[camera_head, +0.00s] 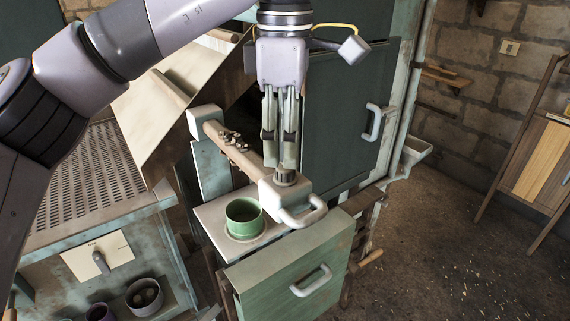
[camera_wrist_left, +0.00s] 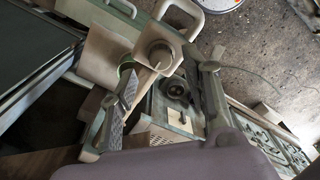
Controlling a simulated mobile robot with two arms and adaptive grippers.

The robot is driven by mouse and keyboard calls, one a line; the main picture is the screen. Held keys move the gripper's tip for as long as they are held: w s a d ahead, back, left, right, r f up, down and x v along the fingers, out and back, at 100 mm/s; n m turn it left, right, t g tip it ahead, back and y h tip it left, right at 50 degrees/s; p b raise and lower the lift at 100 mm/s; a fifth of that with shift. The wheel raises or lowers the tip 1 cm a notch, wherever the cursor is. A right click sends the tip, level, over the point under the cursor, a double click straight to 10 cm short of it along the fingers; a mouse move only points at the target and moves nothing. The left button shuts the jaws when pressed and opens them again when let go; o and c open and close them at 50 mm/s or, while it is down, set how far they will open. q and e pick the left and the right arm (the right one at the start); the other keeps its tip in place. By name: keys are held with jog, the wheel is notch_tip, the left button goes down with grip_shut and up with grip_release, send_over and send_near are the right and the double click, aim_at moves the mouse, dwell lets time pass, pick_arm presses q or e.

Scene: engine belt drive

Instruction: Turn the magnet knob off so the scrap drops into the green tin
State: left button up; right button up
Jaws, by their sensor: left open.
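The magnet is a pale beige bar with a blocky end housing (camera_head: 275,193) and a looped handle (camera_head: 304,214). A small dark round knob (camera_head: 286,178) sits on top of the housing. The knob appears as a round disc (camera_wrist_left: 160,56) in the left wrist view. Small dark scrap pieces (camera_head: 234,141) cling along the bar. The green tin (camera_head: 243,230) stands upright on a pale ledge, below and left of the housing. My left gripper (camera_head: 280,163) points down, open, just above the knob; contact is unclear. Its fingers (camera_wrist_left: 168,100) are spread in the wrist view. My right gripper is out of view.
A green drawer front (camera_head: 290,275) with a pale handle stands in front of the tin. A dark cabinet door (camera_head: 340,110) is behind the gripper. A perforated bench (camera_head: 85,180) stands at left, with a shelf of pots below. The floor at right is open.

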aim_at(285, 173)
pick_arm(q)
jog(key=shift+f+p, duration=0.3)
jog(key=shift+f, duration=1.7)
jog(key=shift+c, duration=0.3)
grip_shut()
